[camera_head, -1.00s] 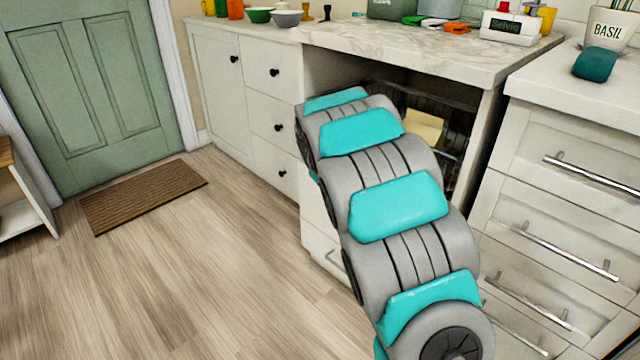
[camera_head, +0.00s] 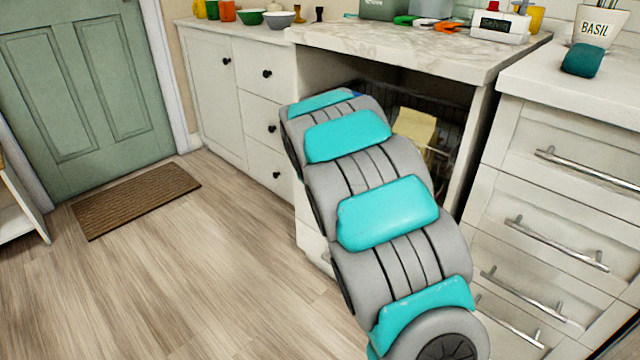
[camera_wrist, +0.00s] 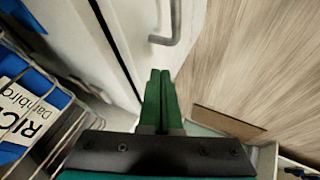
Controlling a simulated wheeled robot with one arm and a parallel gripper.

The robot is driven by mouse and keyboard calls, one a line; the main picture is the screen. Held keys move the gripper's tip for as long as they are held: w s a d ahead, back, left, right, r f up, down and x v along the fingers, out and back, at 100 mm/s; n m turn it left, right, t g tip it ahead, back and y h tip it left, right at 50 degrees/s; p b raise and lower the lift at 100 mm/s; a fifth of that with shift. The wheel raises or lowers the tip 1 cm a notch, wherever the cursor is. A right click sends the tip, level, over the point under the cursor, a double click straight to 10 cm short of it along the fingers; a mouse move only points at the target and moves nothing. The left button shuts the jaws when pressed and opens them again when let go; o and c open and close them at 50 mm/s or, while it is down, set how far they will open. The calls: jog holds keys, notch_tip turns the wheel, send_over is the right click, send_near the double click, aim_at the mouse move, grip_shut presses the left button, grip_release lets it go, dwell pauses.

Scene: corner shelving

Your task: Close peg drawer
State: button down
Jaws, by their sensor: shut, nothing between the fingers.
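My gripper (camera_wrist: 162,82) has green fingers pressed together with nothing between them. In the wrist view they lie close to the edge of a white drawer front (camera_wrist: 190,14) with a bent metal bar handle (camera_wrist: 172,28). I cannot tell whether they touch it. In the head view my arm hides the gripper and most of the white front (camera_head: 309,238) under the open compartment. A dark gap runs beside the front in the wrist view. No drawer is marked as the peg drawer, and how far this one stands out is unclear.
A wire basket (camera_wrist: 55,150) with a rice packet (camera_wrist: 22,115) is on the left in the wrist view. A yellow item (camera_head: 414,125) sits in the open compartment. Bar-handled drawers (camera_head: 560,200) stand to the right, black-knobbed ones (camera_head: 268,98) to the left. The floor (camera_head: 200,270) is clear.

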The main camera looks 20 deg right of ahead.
jog(key=a+f+v, duration=0.1)
jog(key=v, duration=0.9)
jog(key=s+a+m+g+y, duration=0.1)
jog(key=s+g, duration=0.3)
jog(key=s, duration=2)
jog(key=s+a+m+g+y+p, duration=0.1)
jog(key=s+m+g, duration=0.3)
jog(key=s, duration=2)
jog(key=shift+s+f+g+y, duration=0.2)
jog(key=shift+f+g+y, duration=0.1)
jog(key=shift+f+g, duration=0.1)
